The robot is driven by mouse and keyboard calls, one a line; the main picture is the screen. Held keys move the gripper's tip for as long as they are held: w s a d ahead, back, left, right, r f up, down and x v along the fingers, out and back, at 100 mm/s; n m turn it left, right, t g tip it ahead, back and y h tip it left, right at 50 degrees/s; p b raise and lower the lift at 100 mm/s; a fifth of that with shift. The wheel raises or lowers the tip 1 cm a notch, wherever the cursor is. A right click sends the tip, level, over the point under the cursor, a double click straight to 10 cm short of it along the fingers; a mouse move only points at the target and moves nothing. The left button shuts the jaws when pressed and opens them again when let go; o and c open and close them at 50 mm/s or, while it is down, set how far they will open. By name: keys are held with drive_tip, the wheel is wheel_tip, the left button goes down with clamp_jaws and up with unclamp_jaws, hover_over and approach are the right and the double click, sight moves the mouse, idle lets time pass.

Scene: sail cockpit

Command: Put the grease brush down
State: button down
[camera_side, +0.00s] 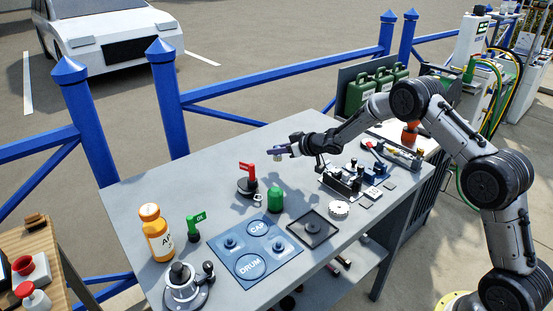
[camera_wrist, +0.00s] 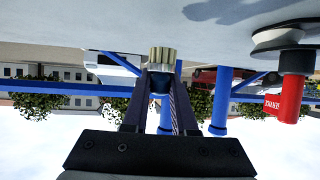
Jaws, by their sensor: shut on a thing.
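My gripper (camera_side: 279,151) is above the grey workbench (camera_side: 140,205), near its far edge. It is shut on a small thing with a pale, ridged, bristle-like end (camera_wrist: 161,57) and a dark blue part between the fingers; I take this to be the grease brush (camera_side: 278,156). In the wrist view it is at the tips of my gripper (camera_wrist: 161,85), with its pale end towards the bench. Most of its body is hidden by the fingers. In the side view it looks held above the bench top.
A red flag on a dark round base (camera_side: 247,184) stands left of my gripper. A green cylinder (camera_side: 275,200) stands in front. A blue mat marked CAP and DRUM (camera_side: 240,250), a black square tray (camera_side: 314,229) and an orange bottle (camera_side: 155,232) are nearer. Fixtures (camera_side: 342,180) stand right.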

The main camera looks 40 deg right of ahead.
sight(276, 159)
drive_tip(key=shift+w+f, duration=0.25)
drive_tip(key=shift+f, duration=1.55)
drive_tip(key=shift+f, duration=0.1)
drive_tip(key=c, duration=0.7)
unclamp_jaws()
